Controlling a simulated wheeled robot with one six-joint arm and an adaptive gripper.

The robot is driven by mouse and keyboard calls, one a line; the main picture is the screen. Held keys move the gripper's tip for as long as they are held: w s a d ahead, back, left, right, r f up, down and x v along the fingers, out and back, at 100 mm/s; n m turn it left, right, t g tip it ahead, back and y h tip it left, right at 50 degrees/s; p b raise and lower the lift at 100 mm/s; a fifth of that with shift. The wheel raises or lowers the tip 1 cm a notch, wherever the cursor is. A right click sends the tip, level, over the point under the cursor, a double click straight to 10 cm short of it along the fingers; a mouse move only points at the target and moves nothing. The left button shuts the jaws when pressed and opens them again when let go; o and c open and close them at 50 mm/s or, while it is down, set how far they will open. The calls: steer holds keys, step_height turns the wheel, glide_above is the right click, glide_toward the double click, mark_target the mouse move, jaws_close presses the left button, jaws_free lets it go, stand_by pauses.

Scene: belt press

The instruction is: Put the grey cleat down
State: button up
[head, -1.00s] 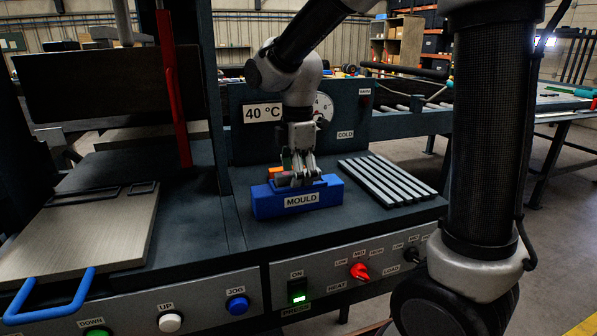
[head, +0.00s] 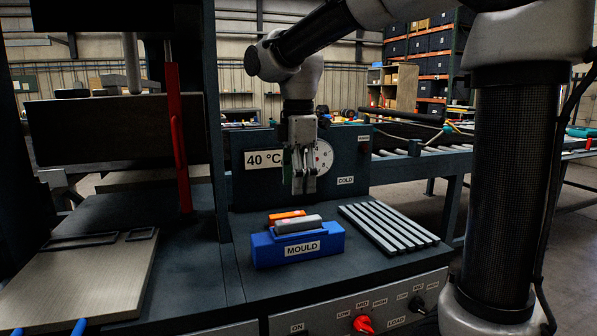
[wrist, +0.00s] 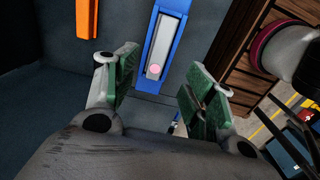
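The grey cleat (head: 298,224) lies in the top of the blue block marked MOULD (head: 297,248). In the wrist view the grey cleat (wrist: 163,42) sits lengthwise in the slot of the blue mould (wrist: 179,45), with a pink dot near its close end. My gripper (head: 304,190) hangs above the mould, clear of the cleat. In the wrist view my gripper (wrist: 160,70) has its green-padded fingers spread apart with nothing between them. An orange bar (head: 287,216) shows behind the cleat; the wrist view shows this orange bar (wrist: 93,16) apart from the mould.
A panel with a 40 °C sign (head: 264,160) and a gauge stands close behind my gripper. The bench front edge carries knobs.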

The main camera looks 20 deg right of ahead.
steer(key=s+d+f+m+t, duration=0.2)
steer(key=s+d+m, duration=0.5)
steer(key=s+m, duration=0.2)
steer(key=s+d+f+m+t, duration=0.2)
steer(key=s+d+f+m, duration=0.1)
steer(key=s+d+m, duration=0.5)
steer(key=shift+s+m, duration=0.5)
steer(key=shift+s, duration=0.5)
